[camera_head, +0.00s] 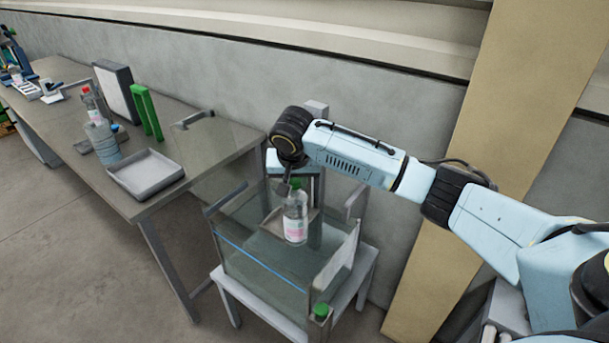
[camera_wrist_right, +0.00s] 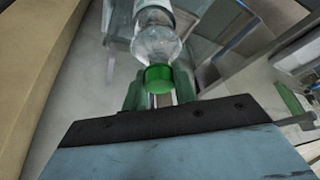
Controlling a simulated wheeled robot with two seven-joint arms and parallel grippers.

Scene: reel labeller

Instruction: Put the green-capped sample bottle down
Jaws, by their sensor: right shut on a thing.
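The green-capped sample bottle (camera_head: 295,220) is clear with a pink and white label. It is upright in the head view, over the clear-walled box (camera_head: 250,262). My right gripper (camera_head: 288,186) is shut on it at the cap end. In the right wrist view the green cap (camera_wrist_right: 158,77) sits between the fingertips (camera_wrist_right: 160,92), with the bottle body (camera_wrist_right: 156,42) beyond. I cannot tell whether the bottle's base touches anything. My left gripper is not in view.
The box stands on a grey stand (camera_head: 366,270) and has a grey tray (camera_head: 270,224) inside. The bench (camera_head: 205,140) at left holds an empty tray (camera_head: 147,172), bottles (camera_head: 101,140) and a green frame (camera_head: 146,112).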

